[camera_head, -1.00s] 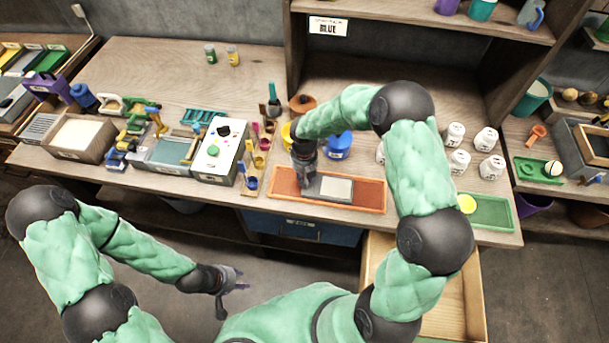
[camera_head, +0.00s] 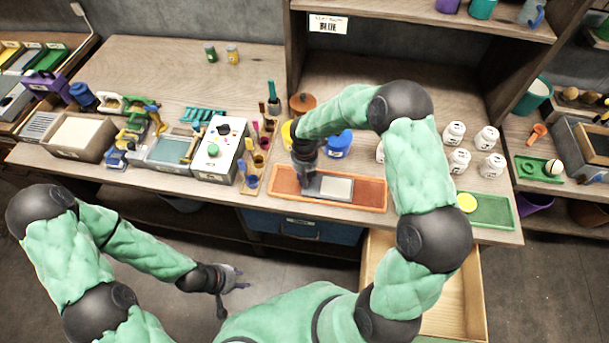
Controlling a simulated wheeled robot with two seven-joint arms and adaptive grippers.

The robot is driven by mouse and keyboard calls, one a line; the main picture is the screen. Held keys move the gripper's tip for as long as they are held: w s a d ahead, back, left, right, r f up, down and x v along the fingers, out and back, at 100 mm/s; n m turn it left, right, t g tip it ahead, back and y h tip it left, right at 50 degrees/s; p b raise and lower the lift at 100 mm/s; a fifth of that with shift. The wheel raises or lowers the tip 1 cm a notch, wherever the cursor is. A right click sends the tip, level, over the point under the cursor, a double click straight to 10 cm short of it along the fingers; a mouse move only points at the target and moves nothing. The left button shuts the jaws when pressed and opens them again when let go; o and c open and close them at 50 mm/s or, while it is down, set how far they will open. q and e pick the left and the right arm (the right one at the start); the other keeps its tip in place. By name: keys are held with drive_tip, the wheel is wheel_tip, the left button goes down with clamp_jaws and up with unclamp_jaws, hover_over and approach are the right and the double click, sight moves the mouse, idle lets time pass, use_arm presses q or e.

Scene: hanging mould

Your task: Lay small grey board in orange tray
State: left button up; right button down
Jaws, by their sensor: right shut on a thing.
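The orange tray (camera_head: 370,196) lies on the bench near its front edge, right of the middle of the view. The small grey board (camera_head: 338,187), with a pale rectangle on its top, is in the tray or just above its floor; I cannot tell whether it rests fully on it. My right gripper (camera_head: 309,184) points down at the board's left end and is shut on it, its fingertips partly hidden. My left gripper (camera_head: 236,281) hangs empty in front of the bench, away from the tray, its fingers apart.
A blue pot (camera_head: 338,145) is behind the tray. A green tray (camera_head: 490,211) lies to the right. An open drawer (camera_head: 455,280) juts out below the bench.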

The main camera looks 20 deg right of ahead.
drive_tip(key=c, duration=1)
unclamp_jaws()
drive_tip(key=shift+r, duration=0.1)
wheel_tip(320, 180, up, 12)
drive_tip(key=shift+f, duration=0.1)
